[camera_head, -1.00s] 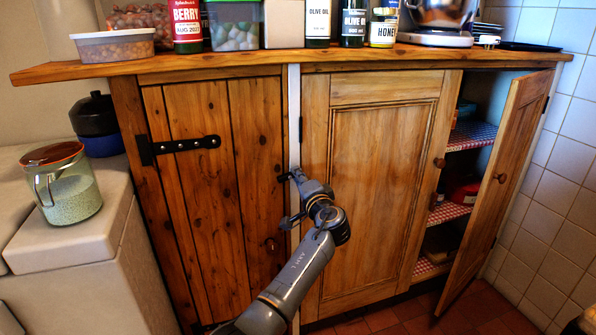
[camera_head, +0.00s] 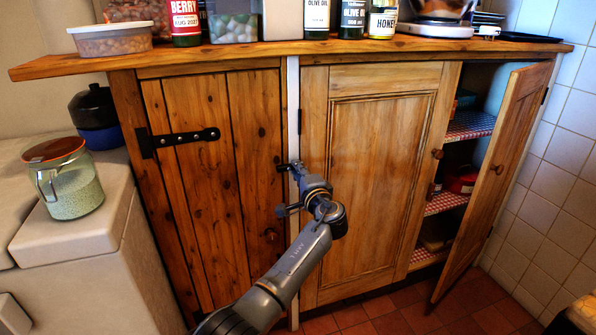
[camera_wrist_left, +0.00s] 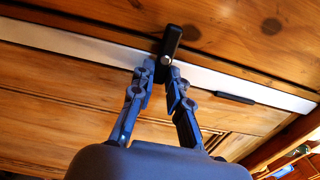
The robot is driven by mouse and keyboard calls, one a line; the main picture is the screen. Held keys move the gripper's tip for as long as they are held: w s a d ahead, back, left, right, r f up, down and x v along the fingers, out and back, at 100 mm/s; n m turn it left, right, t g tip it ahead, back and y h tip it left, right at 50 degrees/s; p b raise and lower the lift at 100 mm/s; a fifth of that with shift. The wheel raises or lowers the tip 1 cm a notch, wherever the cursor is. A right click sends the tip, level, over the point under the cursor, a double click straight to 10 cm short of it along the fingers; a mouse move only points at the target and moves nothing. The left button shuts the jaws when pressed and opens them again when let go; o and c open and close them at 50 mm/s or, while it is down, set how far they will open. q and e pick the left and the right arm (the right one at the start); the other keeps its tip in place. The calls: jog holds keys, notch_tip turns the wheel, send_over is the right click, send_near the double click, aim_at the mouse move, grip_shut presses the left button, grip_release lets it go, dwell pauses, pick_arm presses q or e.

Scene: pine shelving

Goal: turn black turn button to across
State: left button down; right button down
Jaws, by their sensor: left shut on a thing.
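The black turn button (camera_wrist_left: 172,44) shows in the left wrist view, on the white strip beside the knotty left door (camera_wrist_left: 230,30). It lies crosswise to the strip, with one end over the left door's edge. In the head view its dark end (camera_head: 282,168) sticks out left of my gripper, roughly level. My left gripper (camera_wrist_left: 161,72) is shut on the button's near end; the fingers hide that end. The gripper also shows in the head view (camera_head: 297,171), in front of the white strip (camera_head: 293,110). My right gripper is out of view.
The left door (camera_head: 200,220) and panelled middle door (camera_head: 375,180) stand closed. The right door (camera_head: 495,180) hangs open before shelves. Jars and tubs stand on the wooden counter (camera_head: 250,53) above. A glass jar (camera_head: 70,185) stands at left. Space before the doors looks free.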

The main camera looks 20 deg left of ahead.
pick_arm(q)
jog(key=c, duration=1.3)
grip_release()
jog(key=v, duration=1.2)
